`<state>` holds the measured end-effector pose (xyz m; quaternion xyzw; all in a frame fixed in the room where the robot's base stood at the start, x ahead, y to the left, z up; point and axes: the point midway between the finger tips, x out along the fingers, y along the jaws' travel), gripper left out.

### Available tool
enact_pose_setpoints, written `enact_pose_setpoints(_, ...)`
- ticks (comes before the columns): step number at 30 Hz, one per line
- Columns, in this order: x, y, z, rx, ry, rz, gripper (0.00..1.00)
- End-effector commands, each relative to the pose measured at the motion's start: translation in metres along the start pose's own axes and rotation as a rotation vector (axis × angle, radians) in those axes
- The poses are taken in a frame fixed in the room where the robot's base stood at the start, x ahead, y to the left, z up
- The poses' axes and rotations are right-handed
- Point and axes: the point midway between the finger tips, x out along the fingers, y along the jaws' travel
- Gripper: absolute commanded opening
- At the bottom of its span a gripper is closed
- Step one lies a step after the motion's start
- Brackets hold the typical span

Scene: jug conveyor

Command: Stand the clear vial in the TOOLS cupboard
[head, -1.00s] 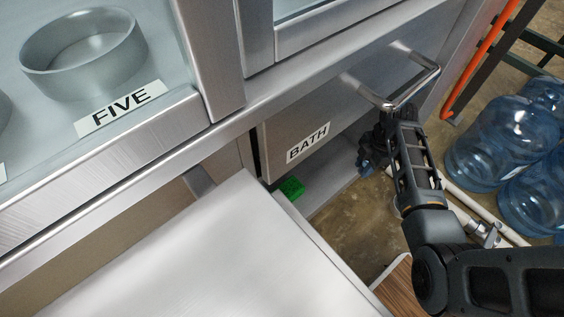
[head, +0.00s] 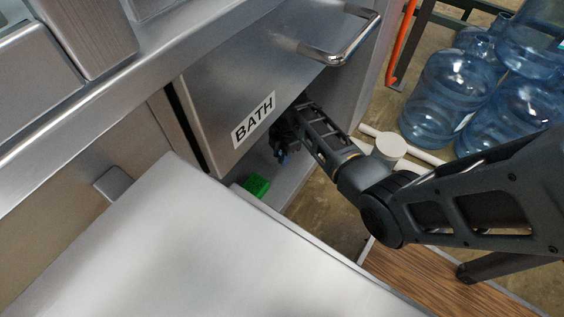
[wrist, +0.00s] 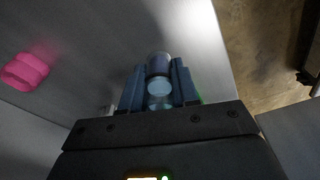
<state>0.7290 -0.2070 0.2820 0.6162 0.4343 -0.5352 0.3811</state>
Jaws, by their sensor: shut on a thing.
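My gripper (head: 283,152) is shut on the clear vial (wrist: 159,66) in the wrist view. The vial is a small bluish see-through cylinder between the two blue fingers, its end pointing away from my wrist. In the head view my gripper is beside the lower edge of the panel marked BATH (head: 215,100), over a grey shelf surface, and the vial is too small to make out. No TOOLS label shows in any view, so I cannot tell which opening is the TOOLS cupboard.
A green block (head: 256,186) lies on the grey surface near my gripper. A pink object (wrist: 27,71) shows at the left in the wrist view. A metal handle (head: 345,40) juts from the BATH panel. Blue water jugs (head: 440,100) stand at the right. A wide pale panel (head: 190,255) fills the lower left.

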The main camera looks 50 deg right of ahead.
Motion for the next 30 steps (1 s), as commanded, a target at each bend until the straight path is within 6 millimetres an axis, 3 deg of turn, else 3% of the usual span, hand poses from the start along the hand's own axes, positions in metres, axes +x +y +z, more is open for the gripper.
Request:
enact_pose_setpoints(6,0.034,-0.001,0.005,0.001,0.001,-0.002,0.0)
enact_pose_setpoints(18,0.037,-0.001,0.005,0.0,0.0,-0.001,0.0)
enact_pose_setpoints(19,0.036,-0.001,0.005,0.0,0.0,-0.001,0.32)
enact_pose_setpoints(26,0.036,-0.001,0.005,0.0,0.0,-0.001,0.54)
enact_pose_setpoints(30,0.036,-0.001,0.005,0.0,0.0,-0.001,0.55)
